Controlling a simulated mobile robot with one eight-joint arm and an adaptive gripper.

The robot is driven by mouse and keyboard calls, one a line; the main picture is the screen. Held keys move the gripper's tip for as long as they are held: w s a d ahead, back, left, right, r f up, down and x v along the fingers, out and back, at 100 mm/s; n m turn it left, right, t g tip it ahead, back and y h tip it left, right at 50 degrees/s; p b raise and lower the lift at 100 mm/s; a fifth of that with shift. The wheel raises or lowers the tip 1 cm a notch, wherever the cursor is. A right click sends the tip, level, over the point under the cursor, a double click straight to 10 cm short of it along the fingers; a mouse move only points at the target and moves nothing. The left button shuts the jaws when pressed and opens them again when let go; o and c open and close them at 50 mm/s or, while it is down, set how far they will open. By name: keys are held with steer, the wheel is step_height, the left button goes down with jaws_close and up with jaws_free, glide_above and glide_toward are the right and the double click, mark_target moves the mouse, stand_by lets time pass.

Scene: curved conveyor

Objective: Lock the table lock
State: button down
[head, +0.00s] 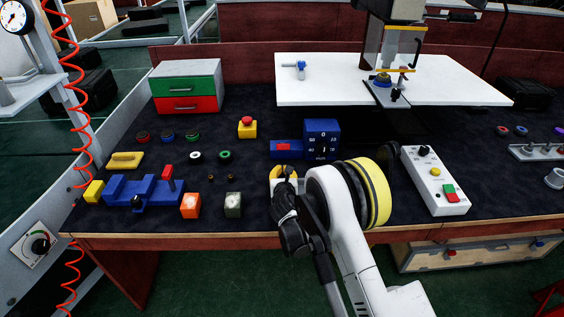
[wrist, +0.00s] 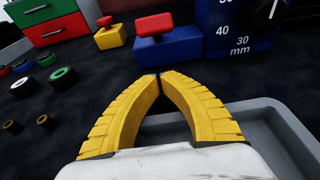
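Nothing in view is clearly labelled as the table lock. A blue block with a red bar on top (head: 286,149) stands on the dark mat; it also shows ahead of my gripper in the wrist view (wrist: 170,43). A small blue handled part (head: 300,70) sits on the white machine table (head: 340,88) at the back. My gripper (wrist: 158,76) has yellow ridged fingers with their tips together and nothing between them. It is low at the front of the bench, short of the blue block and apart from it. In the head view my arm partly hides it.
A blue dial box (head: 322,138) stands right of the blue block. A grey tray (wrist: 262,108) lies under my gripper. A red-green drawer box (head: 188,87), yellow emergency button (head: 247,128), blue vise-like part (head: 143,192) and white control box (head: 435,180) surround the area.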

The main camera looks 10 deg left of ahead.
mark_target(283, 146)
steer(key=shift+x, duration=1.1)
steer(key=shift+w+a+r+b, duration=0.1)
steer(key=shift+w+r+b, duration=0.1)
steer(key=shift+r+b, duration=0.3)
steer(key=shift+w+a+r+b, duration=0.15)
steer(key=shift+w+r, duration=0.1)
steer(key=shift+r, duration=0.45)
steer(key=shift+w+r, duration=0.3)
steer(key=shift+r, duration=0.35)
